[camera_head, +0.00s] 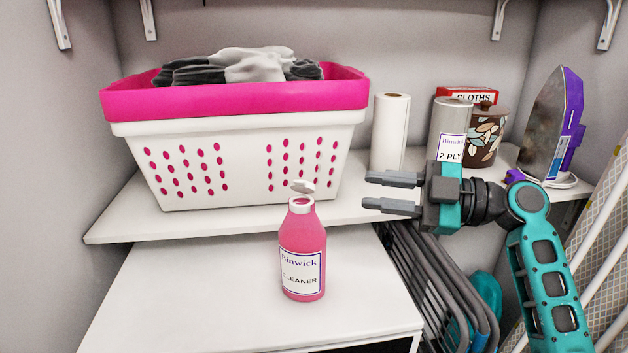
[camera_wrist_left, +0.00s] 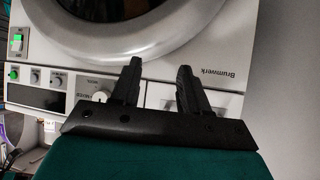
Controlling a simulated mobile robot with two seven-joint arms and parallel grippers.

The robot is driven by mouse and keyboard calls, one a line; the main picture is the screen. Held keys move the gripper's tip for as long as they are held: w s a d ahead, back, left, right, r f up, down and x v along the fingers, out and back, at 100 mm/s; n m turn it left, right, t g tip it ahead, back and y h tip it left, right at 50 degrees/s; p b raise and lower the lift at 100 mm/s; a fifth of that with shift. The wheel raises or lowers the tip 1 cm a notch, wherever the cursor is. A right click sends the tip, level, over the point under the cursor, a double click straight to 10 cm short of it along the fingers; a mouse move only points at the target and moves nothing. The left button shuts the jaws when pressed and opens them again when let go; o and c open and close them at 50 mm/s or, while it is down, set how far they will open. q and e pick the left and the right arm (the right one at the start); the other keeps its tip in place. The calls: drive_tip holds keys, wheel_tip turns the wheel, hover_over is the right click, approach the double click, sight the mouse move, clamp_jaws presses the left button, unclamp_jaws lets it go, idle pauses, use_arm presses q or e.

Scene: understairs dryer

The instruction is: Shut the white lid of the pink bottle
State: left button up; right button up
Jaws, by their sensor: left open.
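The pink bottle (camera_head: 303,255) stands upright on the white surface in the middle of the head view, its label facing me. Its white lid (camera_head: 303,187) is flipped up and open above the white neck. My right gripper (camera_head: 378,194) is to the right of the bottle and apart from it, about level with the lid in the picture. Its fingers point left, spread apart, with nothing between them. My left gripper (camera_wrist_left: 155,85) shows only in the left wrist view. It is open and empty, in front of a white machine.
A pink and white laundry basket (camera_head: 240,135) with dark and light cloth stands behind the bottle. A paper roll (camera_head: 390,132), a canister (camera_head: 450,125), a patterned tin (camera_head: 487,140) and an iron (camera_head: 545,125) stand at right. The white surface left of the bottle is clear.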

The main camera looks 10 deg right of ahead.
sight(305, 183)
drive_tip(key=p+x, duration=0.2)
drive_tip(key=x, duration=0.8)
drive_tip(key=shift+a, duration=0.25)
clamp_jaws()
